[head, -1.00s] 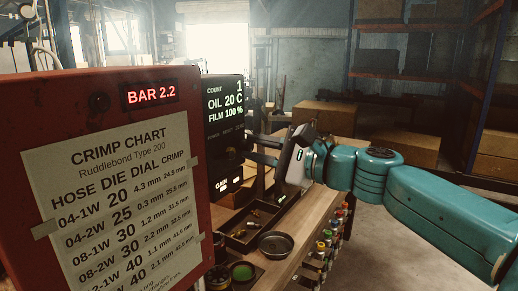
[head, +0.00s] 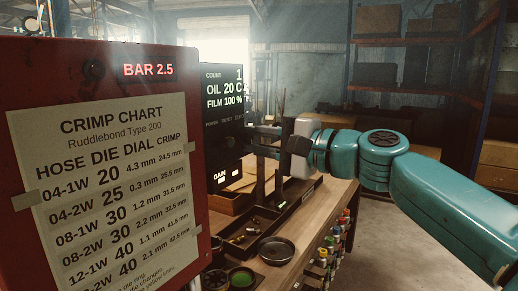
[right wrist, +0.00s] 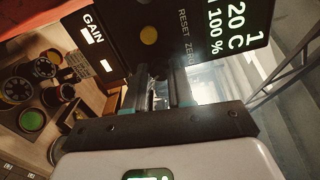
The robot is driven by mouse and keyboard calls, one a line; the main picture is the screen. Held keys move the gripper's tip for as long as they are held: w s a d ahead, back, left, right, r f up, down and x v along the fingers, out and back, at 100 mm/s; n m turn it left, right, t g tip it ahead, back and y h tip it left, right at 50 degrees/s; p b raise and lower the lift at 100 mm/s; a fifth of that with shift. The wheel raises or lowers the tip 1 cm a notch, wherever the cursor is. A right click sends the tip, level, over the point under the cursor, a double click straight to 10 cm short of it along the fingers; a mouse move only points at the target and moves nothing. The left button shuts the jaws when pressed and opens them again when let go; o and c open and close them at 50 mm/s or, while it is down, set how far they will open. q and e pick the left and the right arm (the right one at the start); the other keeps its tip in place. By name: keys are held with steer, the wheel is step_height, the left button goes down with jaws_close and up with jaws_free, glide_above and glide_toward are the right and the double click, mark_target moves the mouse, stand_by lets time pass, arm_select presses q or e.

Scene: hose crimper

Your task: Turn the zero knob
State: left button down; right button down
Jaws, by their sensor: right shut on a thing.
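The black control box (head: 222,115) stands behind the red machine and carries a lit display and POWER, RESET and ZERO labels. It also shows at the top of the right wrist view (right wrist: 125,25), where the ZERO label (right wrist: 190,55) is close to my fingertips. My right gripper (head: 252,141) comes in from the right, its fingers against the front of the box. In the right wrist view my right gripper (right wrist: 158,88) is closed at the spot below the ZERO label. The zero knob is mostly hidden between the fingers. My left gripper is not in view.
The red machine (head: 100,60) with a crimp chart (head: 105,190) fills the left and reads BAR 2.5. The bench holds a parts tray (head: 245,235), a round dark dish (head: 276,250) and a green-topped pot (head: 241,277). Shelves stand at the back right.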

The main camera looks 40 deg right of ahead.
steer(key=shift+n, duration=0.4)
steer(key=c, duration=1)
jaws_free()
steer(key=shift+o, duration=0.2)
steer(key=b+v, duration=0.5)
steer(key=v, duration=1.1)
steer(key=shift+b, duration=0.3)
steer(key=shift+s, duration=0.15)
